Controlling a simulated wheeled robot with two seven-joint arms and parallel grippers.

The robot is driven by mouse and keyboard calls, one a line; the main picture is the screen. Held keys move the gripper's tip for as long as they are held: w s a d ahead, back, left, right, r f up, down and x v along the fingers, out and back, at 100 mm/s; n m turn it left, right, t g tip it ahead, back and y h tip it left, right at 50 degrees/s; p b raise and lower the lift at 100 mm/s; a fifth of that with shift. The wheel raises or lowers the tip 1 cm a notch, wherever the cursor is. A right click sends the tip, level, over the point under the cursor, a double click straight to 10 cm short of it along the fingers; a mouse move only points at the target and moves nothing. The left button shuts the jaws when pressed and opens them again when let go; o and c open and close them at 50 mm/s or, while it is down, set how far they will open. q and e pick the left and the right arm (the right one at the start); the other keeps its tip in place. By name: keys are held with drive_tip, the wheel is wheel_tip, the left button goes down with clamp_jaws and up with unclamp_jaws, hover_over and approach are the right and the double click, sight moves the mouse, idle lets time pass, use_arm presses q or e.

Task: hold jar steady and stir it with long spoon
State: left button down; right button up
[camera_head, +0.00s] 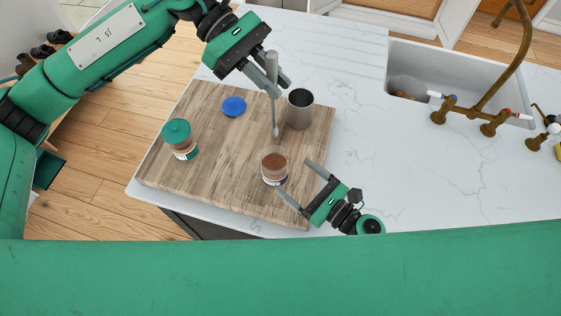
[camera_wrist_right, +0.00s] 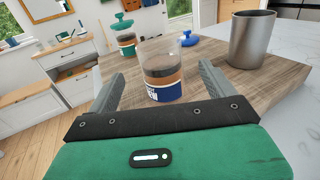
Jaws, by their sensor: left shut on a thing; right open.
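An open clear jar (camera_head: 275,166) with brown contents stands upright near the front right of the wooden board. It also shows in the right wrist view (camera_wrist_right: 161,72), with a blue and white label. My left gripper (camera_head: 277,88) is shut on the handle of a long grey spoon (camera_head: 274,118). The spoon hangs nearly upright, its bowl end above the board, behind the jar and apart from it in the head view.
The wooden board (camera_head: 205,123) carries a metal cup (camera_head: 300,108), a blue lid (camera_head: 234,106) and a second jar with a green lid (camera_head: 179,139). A sink (camera_head: 440,80) with a brass tap (camera_head: 510,65) lies at the right. The counter between board and sink is clear.

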sight(266, 154)
drive_tip(key=x, duration=0.8)
drive_tip(key=shift+w+a, duration=0.2)
drive_tip(key=shift+a, duration=0.1)
drive_tip(key=shift+w+a, duration=0.45)
drive_tip(key=shift+w, duration=0.1)
drive_tip(key=shift+f, duration=0.1)
drive_tip(key=c, duration=1.2)
